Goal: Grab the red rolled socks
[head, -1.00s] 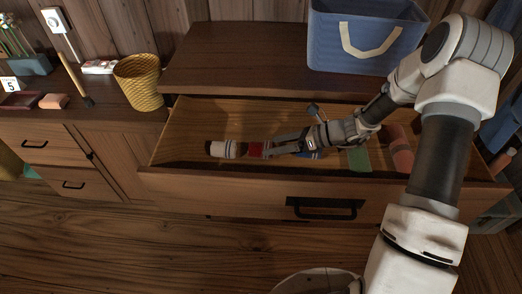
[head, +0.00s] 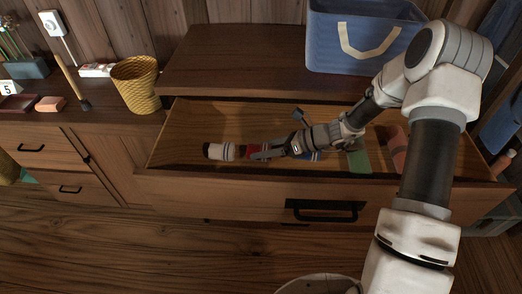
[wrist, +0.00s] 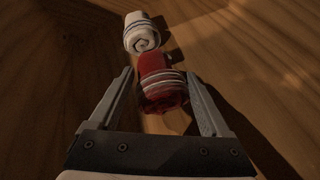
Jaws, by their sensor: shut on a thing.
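The red rolled socks (head: 254,149), banded with pale stripes, are in the open drawer (head: 250,187). They also show between the two fingers in the wrist view (wrist: 158,72). My gripper (head: 262,153) reaches into the drawer from the right and is shut on the red socks, one finger on each side. The fingers partly cover the socks in the head view. A white rolled pair with dark stripes (head: 219,151) lies just left of the red ones; it is beyond them in the wrist view (wrist: 141,34).
The drawer also holds a green item (head: 359,158) and a pinkish-red roll (head: 397,148) to the right. A blue basket (head: 365,38) stands on the cabinet top. A yellow woven bin (head: 136,84) stands left. The drawer's far left is bare.

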